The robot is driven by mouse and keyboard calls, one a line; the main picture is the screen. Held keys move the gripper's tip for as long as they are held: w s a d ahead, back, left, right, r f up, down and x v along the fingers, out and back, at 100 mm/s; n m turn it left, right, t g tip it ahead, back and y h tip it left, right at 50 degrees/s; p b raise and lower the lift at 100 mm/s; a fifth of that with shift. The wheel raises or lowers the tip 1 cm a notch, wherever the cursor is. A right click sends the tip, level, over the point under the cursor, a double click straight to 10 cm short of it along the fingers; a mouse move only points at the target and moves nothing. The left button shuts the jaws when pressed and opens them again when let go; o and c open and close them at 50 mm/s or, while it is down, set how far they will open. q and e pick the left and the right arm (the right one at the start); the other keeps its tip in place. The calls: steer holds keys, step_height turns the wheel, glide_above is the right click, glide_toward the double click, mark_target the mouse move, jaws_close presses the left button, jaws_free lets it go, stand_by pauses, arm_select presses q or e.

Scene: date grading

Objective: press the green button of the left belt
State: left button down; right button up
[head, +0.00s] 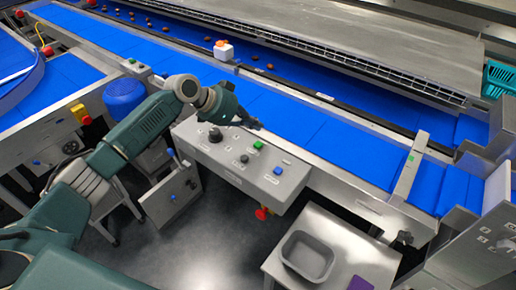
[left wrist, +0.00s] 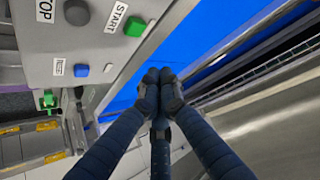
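A grey control box (head: 235,172) at the near side of the long blue belt (head: 300,115) carries a green button (head: 258,145). In the left wrist view the green button (left wrist: 135,26) sits beside a START label, upper left of the fingertips. My left gripper (head: 248,123) is just beyond the box, near the belt's edge and behind the green button in the head view. In the left wrist view its dark fingers (left wrist: 158,77) meet at the tips with nothing between them. The tips are apart from the button in that picture; height is unclear. My right gripper is not in view.
A black knob (head: 215,135) and a blue button (head: 278,170) share the box. A smaller box (head: 136,68) stands farther left. A grey tray (head: 307,256) rests on a side table (head: 350,245). Several dates (head: 207,39) lie on the far belt.

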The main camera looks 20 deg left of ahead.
mark_target(255, 144)
arm_select(q)
step_height(255, 144, down, 4)
steer(key=shift+f+b, duration=0.1)
steer(key=shift+b, duration=1)
steer(key=shift+d+f, duration=0.1)
steer(key=shift+f, duration=0.3)
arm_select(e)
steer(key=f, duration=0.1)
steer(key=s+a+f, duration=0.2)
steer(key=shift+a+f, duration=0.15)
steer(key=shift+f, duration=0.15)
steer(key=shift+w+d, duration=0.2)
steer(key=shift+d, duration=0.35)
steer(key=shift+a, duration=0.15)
arm_select(q)
steer(key=shift+f+b, duration=0.4)
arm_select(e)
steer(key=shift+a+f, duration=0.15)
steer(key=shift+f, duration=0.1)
